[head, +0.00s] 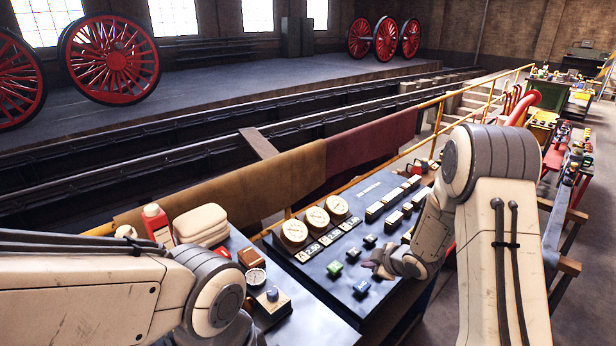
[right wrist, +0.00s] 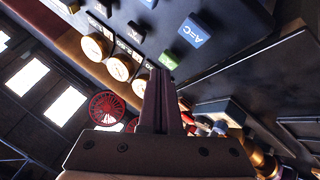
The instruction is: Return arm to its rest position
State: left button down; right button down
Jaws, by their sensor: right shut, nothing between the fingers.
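My right gripper (head: 374,266) is over the lower right of the sloped control panel (head: 310,268) in the head view. In the right wrist view its two fingers (right wrist: 160,85) are together, with nothing between them. They point toward the panel; whether the tips touch it I cannot tell. My right arm comes in from the right and hides part of the panel. My left arm comes in from the left, and its gripper is hidden from view.
The panel has three round gauges (head: 317,219), a green button (head: 335,270) and a blue button (head: 361,288). A yellow railing (head: 447,98) runs behind. Cluttered benches stand at right.

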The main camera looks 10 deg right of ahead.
jog(key=s+a+r+m+g+h, duration=0.2)
jog(key=s+a+r+m+g, duration=0.1)
jog(key=s+a+r, duration=0.7)
jog(key=s+a+r+m+g, duration=0.1)
jog(key=s+a, duration=0.3)
jog(key=s, duration=0.9)
jog(key=s+a+r+m+g, duration=0.1)
jog(key=s+a+g, duration=0.3)
jog(key=s, duration=0.8)
jog(key=shift+s+r+m+g+b, duration=0.35)
jog(key=shift+r+b, duration=0.1)
jog(key=shift+r, duration=0.35)
jog(key=shift+a, duration=0.1)
